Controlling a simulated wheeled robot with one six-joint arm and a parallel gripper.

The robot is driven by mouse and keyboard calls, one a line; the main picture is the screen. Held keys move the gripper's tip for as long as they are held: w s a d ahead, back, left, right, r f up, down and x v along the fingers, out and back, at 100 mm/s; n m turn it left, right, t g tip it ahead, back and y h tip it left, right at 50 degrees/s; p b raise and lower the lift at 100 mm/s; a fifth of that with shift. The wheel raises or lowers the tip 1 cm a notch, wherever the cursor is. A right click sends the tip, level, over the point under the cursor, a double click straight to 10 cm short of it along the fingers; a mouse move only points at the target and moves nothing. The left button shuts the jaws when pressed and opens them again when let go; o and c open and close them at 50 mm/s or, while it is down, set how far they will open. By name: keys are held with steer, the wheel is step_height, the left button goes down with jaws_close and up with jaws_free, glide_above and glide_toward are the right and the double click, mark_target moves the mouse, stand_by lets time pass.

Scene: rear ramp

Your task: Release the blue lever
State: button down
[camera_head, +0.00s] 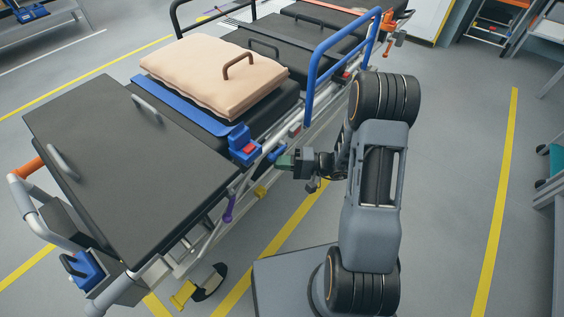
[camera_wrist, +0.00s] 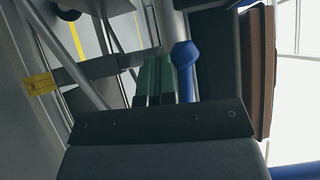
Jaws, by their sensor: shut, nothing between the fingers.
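The blue lever (camera_head: 275,153) sticks out from the near side of the stretcher, just below the blue buckle. In the wrist view the blue lever (camera_wrist: 185,75) is a rod with a rounded knob on top. My gripper (camera_head: 284,161) is at the stretcher's side frame, close to the lever. In the wrist view my gripper's green fingers (camera_wrist: 154,75) are together, with nothing between them. They lie just left of the lever there. I cannot tell whether they touch it.
The stretcher's dark mattress (camera_head: 120,170) carries a beige pillow (camera_head: 205,85) and a blue strap (camera_head: 180,103). A raised blue side rail (camera_head: 313,75) stands close to my arm. A purple lever (camera_head: 229,208) and a yellow pedal (camera_head: 183,294) are lower.

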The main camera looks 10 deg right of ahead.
stand_by(0.4)
steer(key=s+d+f+b, duration=0.2)
steer(key=s+d+f, duration=0.1)
steer(key=d+f, duration=0.5)
steer(key=shift+s+d+f, duration=0.35)
steer(key=shift+d, duration=0.2)
stand_by(0.3)
steer(key=s+r+n+h+p, duration=0.1)
steer(key=s+r+h+p, duration=0.1)
steer(key=r+h+p, duration=0.4)
steer(key=s+a+r+n+h+p, duration=0.1)
steer(key=s+r+h+p, duration=0.2)
steer(key=r+p, duration=1.3)
steer(key=s+a+r+n+h+p, duration=0.1)
steer(key=r+h+p, duration=0.8)
steer(key=r, duration=2.2)
steer(key=shift+s+a+g+p, duration=0.15)
steer(key=shift+s+g+p, duration=0.15)
steer(key=shift+s+p, duration=0.85)
